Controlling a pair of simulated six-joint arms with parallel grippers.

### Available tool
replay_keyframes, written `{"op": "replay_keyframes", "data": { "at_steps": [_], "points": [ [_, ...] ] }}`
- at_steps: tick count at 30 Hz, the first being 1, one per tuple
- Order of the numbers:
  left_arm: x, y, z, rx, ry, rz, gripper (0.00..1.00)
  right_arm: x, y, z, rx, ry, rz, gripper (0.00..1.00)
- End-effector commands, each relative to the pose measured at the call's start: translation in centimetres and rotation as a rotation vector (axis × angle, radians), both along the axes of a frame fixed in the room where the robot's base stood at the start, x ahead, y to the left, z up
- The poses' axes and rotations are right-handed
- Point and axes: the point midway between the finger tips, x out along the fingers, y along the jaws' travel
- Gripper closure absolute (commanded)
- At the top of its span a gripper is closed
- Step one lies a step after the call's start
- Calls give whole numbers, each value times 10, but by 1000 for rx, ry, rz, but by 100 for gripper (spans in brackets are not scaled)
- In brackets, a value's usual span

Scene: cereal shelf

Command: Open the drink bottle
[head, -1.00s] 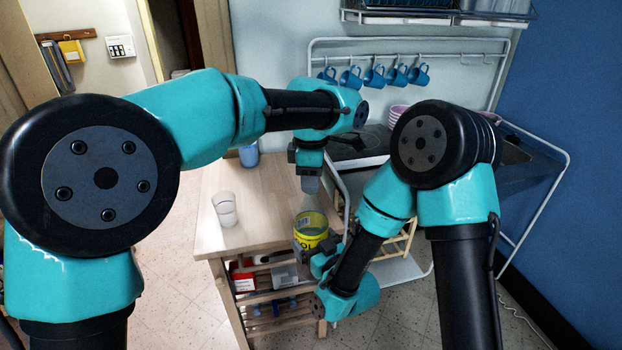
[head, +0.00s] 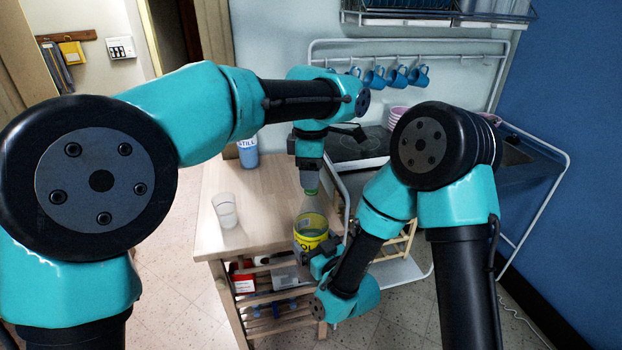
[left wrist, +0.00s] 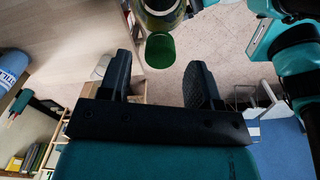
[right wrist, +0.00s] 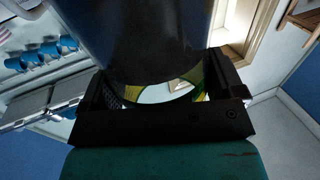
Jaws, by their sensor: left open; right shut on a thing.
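The clear drink bottle (head: 312,228) with a yellow label stands upright in the head view, near the table's front right corner. My right gripper (head: 328,255) is shut around its lower body; the bottle (right wrist: 150,35) fills the top of the right wrist view. A green cap (left wrist: 160,50) shows by the bottle (left wrist: 162,14) in the left wrist view, beyond my left fingers. In the head view the cap (head: 311,191) is at the bottle's top, just below my left gripper (head: 309,178). That gripper is open. I cannot tell whether the cap is loose.
A clear glass (head: 226,211) stands on the wooden table (head: 262,196). A blue bottle marked STILL (head: 248,152) stands at the back, left of my left gripper. Blue cups (head: 397,77) hang from a rail behind. The table's front left is otherwise clear.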

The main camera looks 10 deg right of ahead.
Motion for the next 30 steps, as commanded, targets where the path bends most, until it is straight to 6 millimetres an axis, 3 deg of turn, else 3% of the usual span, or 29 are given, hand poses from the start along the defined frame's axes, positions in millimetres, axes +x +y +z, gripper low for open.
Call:
{"op": "replay_keyframes", "data": {
  "at_steps": [6,20,30],
  "points": [
    [0,0,21,0,0,0,43,0,0,1,1,-3,0,78],
    [0,0,22,0,0,-32,44,0,0,1,1,-3,0,78],
    [0,0,27,0,1,-364,44,0,0,1,1,-3,0,78]
  ]
}}
